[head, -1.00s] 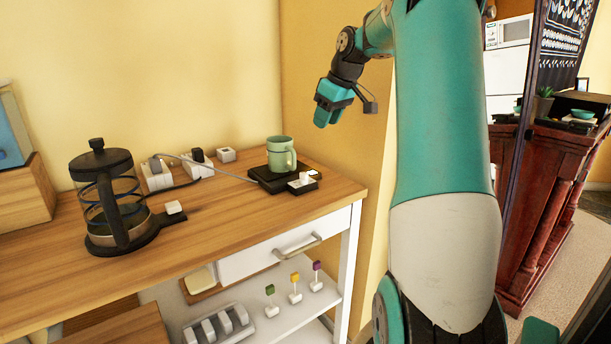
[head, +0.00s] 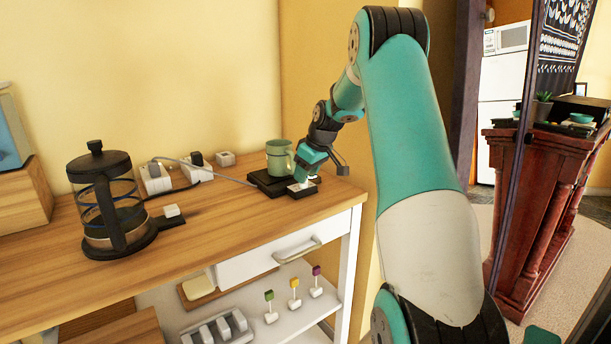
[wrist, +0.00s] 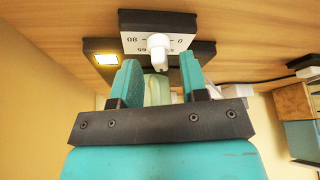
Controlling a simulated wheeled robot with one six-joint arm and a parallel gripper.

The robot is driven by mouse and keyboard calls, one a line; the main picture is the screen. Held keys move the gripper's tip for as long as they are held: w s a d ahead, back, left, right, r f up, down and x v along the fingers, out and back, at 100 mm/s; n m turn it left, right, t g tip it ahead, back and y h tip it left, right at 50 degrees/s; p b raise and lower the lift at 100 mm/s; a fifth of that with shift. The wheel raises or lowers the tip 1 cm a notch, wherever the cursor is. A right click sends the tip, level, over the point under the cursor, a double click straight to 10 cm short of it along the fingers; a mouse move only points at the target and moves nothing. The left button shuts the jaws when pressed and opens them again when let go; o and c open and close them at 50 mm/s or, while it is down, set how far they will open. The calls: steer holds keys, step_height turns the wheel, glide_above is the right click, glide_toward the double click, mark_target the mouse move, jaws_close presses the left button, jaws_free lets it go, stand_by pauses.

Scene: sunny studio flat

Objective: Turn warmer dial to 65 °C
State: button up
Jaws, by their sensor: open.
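The mug warmer (head: 270,183) is a black plate on the wooden counter, with a green mug (head: 279,158) standing on it. Its control block with a white dial face (head: 300,187) sits at the front right of the plate. In the wrist view the white dial knob (wrist: 159,41) is upright on the face, with "80" and "0" printed on either side and partly hidden marks below. A lit yellowish-white panel (wrist: 105,60) shows beside it. My gripper (wrist: 158,75) is open, its two teal fingers apart just short of the knob. In the head view my gripper (head: 304,177) hovers close over the dial block.
A French press (head: 110,205) stands on the left of the counter (head: 200,240). Power plugs and a cable (head: 215,172) lie behind. A drawer handle (head: 297,250) projects below the counter. The counter's middle is clear.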

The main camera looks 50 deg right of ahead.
steer(key=shift+w+f, duration=0.15)
steer(key=shift+f, duration=0.25)
steer(key=shift+c, duration=0.4)
jaws_close()
steer(key=shift+m, duration=0.4)
steer(key=m+h, duration=0.1)
steer(key=m, duration=0.1)
steer(key=m+h+p, duration=0.1)
steer(key=m, duration=0.1)
steer(key=shift+a+r, duration=0.1)
steer(key=shift+a, duration=0.1)
steer(key=shift+w+m+g+h+p, duration=0.1)
steer(key=shift+m+g+h+p, duration=0.2)
steer(key=shift+m, duration=0.85)
steer(key=shift+m+g+h+p, duration=0.25)
steer(key=shift+m+h, duration=0.15)
steer(key=shift+m, duration=0.75)
